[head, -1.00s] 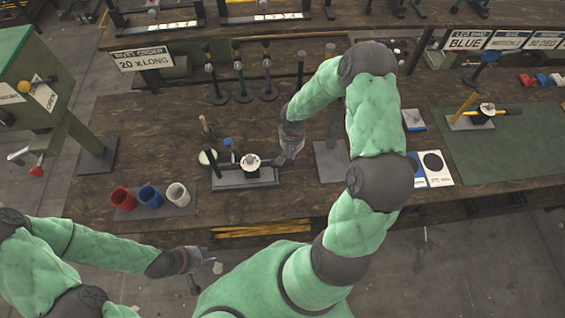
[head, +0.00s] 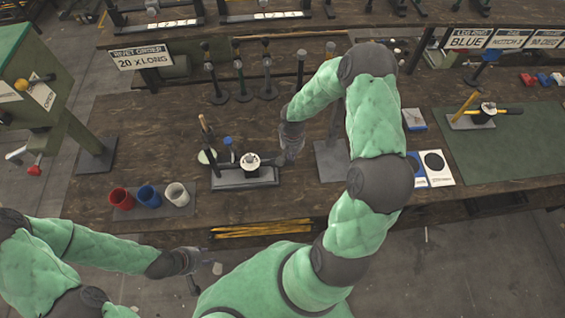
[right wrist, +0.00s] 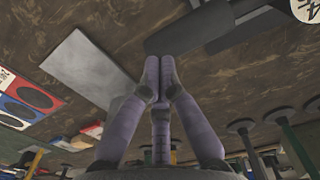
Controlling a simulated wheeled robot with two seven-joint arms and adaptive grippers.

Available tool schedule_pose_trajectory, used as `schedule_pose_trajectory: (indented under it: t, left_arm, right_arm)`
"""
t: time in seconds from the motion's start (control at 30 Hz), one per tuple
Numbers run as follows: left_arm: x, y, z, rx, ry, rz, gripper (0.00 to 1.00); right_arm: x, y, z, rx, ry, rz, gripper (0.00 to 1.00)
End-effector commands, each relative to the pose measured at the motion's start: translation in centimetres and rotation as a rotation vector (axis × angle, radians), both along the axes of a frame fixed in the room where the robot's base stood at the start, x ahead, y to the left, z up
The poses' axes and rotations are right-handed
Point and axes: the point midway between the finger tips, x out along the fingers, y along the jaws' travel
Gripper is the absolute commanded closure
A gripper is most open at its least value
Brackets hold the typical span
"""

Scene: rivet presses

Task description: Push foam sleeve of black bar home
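The black bar (head: 268,161) lies level across the press (head: 251,162) and sticks out to the right, towards my right gripper. In the right wrist view its thick dark sleeve (right wrist: 188,30) fills the top middle, just beyond my fingertips. My right gripper (head: 285,160) has its fingers together, with nothing between them in the right wrist view (right wrist: 160,62). The fingertips are close to the sleeve's outer end; I cannot tell whether they touch it. My left gripper (head: 190,264) is low at the left, off the bench and away from the bar; its fingers are too small to read.
Red (head: 122,198), blue (head: 149,196) and white (head: 177,194) cups stand front left of the press. Several upright posts (head: 241,75) stand behind it. A grey plate (head: 331,160) lies right of my right gripper. A second press (head: 484,114) is on the green mat (head: 500,150).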

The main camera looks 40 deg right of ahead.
Motion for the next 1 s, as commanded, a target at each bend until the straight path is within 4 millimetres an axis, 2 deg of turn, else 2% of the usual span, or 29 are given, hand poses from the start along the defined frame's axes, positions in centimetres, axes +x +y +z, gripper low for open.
schedule_pose_trajectory:
  t: [0.67,1.0]
  left_arm:
    - [0.0,0.0,-1.2,0.0,0.0,0.0,0.6]
    - [0.0,0.0,-1.5,0.0,0.0,0.0,0.6]
  right_arm:
    - [0.0,0.0,-1.2,0.0,0.0,0.0,1.0]
    - [0.0,0.0,-0.9,0.0,0.0,0.0,1.0]
